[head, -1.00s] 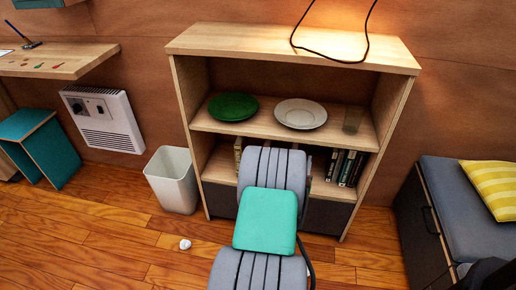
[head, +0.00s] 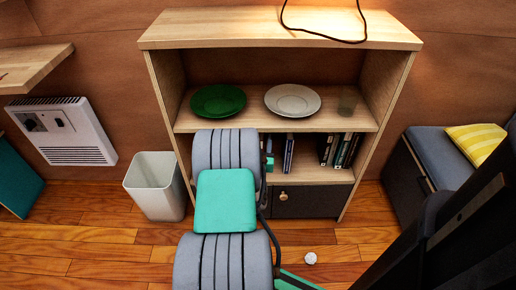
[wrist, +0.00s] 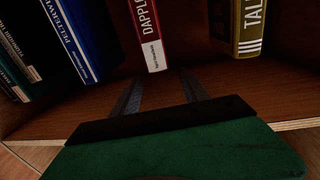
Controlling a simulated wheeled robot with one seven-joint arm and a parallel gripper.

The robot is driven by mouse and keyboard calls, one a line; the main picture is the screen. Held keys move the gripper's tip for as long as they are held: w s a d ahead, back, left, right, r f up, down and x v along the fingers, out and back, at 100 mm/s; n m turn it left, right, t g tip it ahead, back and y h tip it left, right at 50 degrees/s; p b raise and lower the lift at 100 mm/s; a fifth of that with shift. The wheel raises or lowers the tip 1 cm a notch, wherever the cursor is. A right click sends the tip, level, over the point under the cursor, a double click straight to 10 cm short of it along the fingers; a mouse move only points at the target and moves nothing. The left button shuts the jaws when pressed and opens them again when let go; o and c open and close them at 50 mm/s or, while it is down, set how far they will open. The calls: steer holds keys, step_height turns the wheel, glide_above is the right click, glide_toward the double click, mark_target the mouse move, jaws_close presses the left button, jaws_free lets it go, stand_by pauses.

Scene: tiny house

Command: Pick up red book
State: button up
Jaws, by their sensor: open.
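The red book (wrist: 147,30) stands upright on the shelf in the wrist view, its spine with white lettering facing me. My gripper (wrist: 162,77) is open and empty, its two fingers pointing at the foot of the red book, one to each side of its line. I cannot tell how large the gap to the spine is. In the head view I cannot make out the red book; my arm covers that part of the shelf.
A blue book (wrist: 72,38) and dark books (wrist: 18,65) stand left of the red one, a yellow-olive book (wrist: 250,28) right. The bookcase (head: 280,33) holds a green plate (head: 218,100), white plate (head: 292,100) and glass (head: 348,103). A bin (head: 155,187) and ball (head: 311,258) are on the floor.

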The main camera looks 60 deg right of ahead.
step_height(320, 180, down, 9)
steer(key=b, duration=0.8)
steer(key=x, duration=0.7)
steer(key=shift+w+d+r, duration=0.25)
steer(key=shift+d+r, duration=0.05)
steer(key=shift+d, duration=0.05)
steer(key=shift+c, duration=0.5)
jaws_close()
steer(key=shift+w+r, duration=0.1)
